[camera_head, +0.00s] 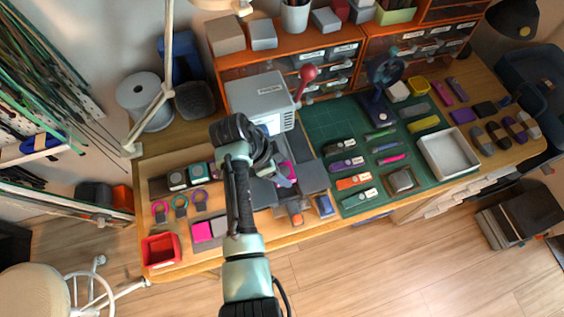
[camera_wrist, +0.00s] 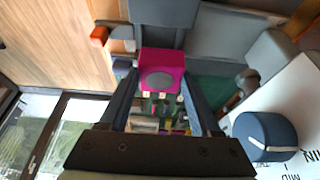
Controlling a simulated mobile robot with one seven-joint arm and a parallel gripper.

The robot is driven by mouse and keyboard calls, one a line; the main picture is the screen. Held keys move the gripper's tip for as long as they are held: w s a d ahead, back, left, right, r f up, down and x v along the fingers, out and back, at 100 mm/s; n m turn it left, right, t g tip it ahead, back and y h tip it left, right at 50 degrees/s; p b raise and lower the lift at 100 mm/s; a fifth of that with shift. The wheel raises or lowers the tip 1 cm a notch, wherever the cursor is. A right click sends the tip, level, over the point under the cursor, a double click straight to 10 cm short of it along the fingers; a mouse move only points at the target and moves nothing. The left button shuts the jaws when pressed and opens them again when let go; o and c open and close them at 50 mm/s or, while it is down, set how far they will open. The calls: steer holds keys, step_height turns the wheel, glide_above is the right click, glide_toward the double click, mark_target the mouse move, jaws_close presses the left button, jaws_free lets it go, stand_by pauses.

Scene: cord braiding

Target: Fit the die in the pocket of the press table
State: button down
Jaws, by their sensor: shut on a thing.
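My gripper (camera_wrist: 160,74) is shut on a magenta block with a grey round face, which I take to be the die (camera_wrist: 163,58). In the head view, a bit of magenta (camera_head: 287,171) shows beside my wrist, with my arm hiding much around it. Dark grey blocks, apparently the press table (camera_head: 313,177), lie around and under my gripper. In the wrist view, grey parts (camera_wrist: 228,44) show beyond the die, and the die appears held above them. I cannot make out the pocket. The pale grey press body (camera_head: 258,94) stands behind, with a red-knobbed lever (camera_head: 307,74).
A blue dial (camera_wrist: 265,136) on a pale panel is close to my gripper at the right of the wrist view. A green mat (camera_head: 325,122) with several tools lies to the right.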

steer(key=shift+d+f, duration=0.1)
steer(key=shift+d, duration=0.35)
steer(key=shift+a+f+b, duration=0.2)
steer(key=shift+f+b, duration=2.85)
steer(key=shift+f, duration=0.4)
jaws_free()
steer(key=shift+d, duration=0.1)
steer(key=shift+r, duration=0.15)
steer(key=shift+p+v, duration=2.65)
steer(key=shift+v, duration=0.3)
